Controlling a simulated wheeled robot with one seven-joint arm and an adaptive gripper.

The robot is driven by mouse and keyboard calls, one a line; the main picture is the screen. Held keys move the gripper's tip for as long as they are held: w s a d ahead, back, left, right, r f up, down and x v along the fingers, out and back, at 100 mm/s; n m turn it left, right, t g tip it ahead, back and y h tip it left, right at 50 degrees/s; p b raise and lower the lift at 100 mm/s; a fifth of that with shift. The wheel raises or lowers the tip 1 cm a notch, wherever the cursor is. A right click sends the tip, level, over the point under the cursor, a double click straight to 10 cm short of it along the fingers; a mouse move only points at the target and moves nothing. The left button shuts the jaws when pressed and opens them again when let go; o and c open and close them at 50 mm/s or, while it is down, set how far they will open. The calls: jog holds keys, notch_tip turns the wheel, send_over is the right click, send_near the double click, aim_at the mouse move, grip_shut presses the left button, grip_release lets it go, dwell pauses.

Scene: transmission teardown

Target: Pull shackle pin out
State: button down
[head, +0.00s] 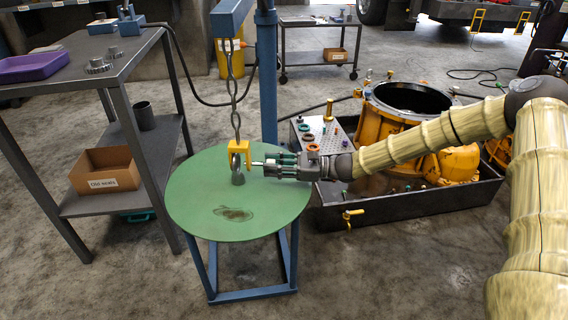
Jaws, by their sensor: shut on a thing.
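A yellow shackle (239,149) hangs at the lower end of a steel chain (234,101) above a round green table. A grey metal fitting (238,177) sits under the shackle, at or just above the tabletop. My gripper (264,164) comes in level from the right, just beside the shackle. It is shut on the shackle pin (256,163), of which only a short light piece shows between the fingers and the shackle. How far the pin sits inside the shackle is too small to tell.
The green tabletop (190,200) is clear except for a dark stain. A blue hoist post (267,80) stands behind it. A grey bench (60,77) with a shelf is at left. A dark tray (400,205) with a yellow housing (385,125) lies at right, under my arm.

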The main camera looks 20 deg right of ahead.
jog(key=shift+d, duration=0.2)
jog(key=c, duration=1.1)
grip_release()
jog(key=v, duration=1.2)
